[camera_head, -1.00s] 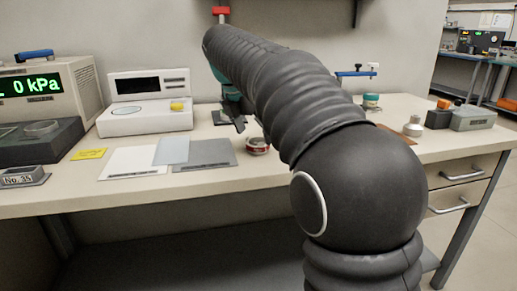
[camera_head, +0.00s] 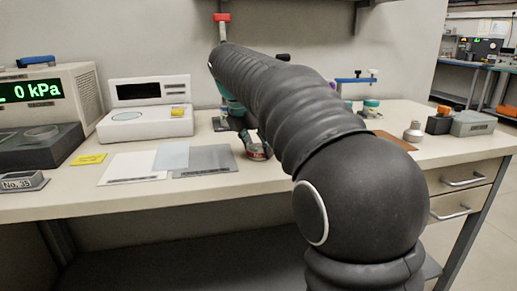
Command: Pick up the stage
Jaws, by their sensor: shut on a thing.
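The stage looks like a small round red-and-silver piece (camera_head: 257,154) on the bench, left of my arm. My gripper (camera_head: 256,146) reaches down at it from above, with its dark fingers around it. The gripper is shut on this piece. The piece appears to be at bench height; I cannot tell whether it touches the top. My black arm hides the bench to the right of it and part of the gripper.
Flat grey (camera_head: 206,161) and white (camera_head: 136,168) sheets lie left of the gripper. A white instrument (camera_head: 146,124) and a kPa display unit (camera_head: 50,92) stand farther left. A bulb-shaped piece (camera_head: 413,132) and a grey box (camera_head: 473,123) stand at the right.

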